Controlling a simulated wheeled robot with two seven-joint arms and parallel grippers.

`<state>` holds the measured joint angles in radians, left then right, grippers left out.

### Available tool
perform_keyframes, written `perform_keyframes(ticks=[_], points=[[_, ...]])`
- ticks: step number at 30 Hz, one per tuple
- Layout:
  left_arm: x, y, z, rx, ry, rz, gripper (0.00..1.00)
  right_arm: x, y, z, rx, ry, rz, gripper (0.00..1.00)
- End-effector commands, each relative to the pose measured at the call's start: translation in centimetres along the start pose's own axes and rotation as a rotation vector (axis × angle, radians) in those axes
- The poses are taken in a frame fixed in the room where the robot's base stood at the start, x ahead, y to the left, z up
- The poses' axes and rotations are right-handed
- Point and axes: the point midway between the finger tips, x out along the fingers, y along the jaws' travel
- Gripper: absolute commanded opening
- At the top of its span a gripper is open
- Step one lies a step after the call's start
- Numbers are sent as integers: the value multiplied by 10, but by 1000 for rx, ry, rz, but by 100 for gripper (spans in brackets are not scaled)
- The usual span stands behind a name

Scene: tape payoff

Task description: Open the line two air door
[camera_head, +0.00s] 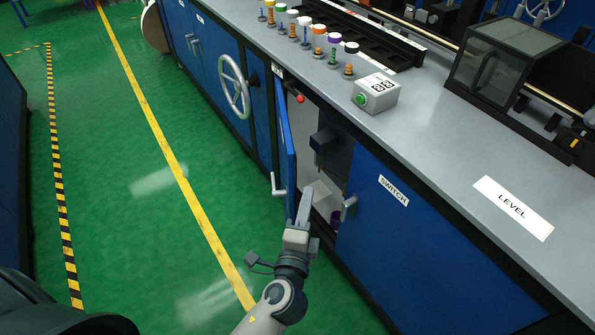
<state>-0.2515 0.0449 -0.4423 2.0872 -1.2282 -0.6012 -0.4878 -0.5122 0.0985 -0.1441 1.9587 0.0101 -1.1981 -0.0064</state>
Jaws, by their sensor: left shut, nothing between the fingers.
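A narrow blue door (287,150) in the blue cabinet front stands open, swung outward and seen nearly edge-on. Its lever handle (277,186) is on the side facing away from the opening. I cannot read the small label above it, so I cannot confirm that it is the line two air door. My left gripper (306,196) is shut and empty. It is at the lower part of the opening, just right of the door's inner side; I cannot tell if it touches the door. My right gripper is not in view.
Inside the opening are a dark grey fitting (324,140) and a red knob (300,99). The SWITCH door (430,235) is closed at the right, its handle (349,205) close to my gripper. A handwheel (235,90) sticks out at the left. The green floor (150,180) is clear.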

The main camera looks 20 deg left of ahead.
Motion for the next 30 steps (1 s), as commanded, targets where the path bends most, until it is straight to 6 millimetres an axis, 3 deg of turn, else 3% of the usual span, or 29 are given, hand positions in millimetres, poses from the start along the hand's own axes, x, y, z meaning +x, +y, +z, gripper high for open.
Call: perform_keyframes(ticks=[11, 27, 29, 30], points=[[14, -1, 0, 1, 2, -1, 0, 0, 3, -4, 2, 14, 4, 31], [95, 0, 0, 2, 2, 0, 0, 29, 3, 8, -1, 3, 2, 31], [104, -1, 0, 2, 1, -1, 0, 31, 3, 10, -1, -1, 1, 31], [98, 0, 7, 4, 1, 2, 0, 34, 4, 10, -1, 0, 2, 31]])
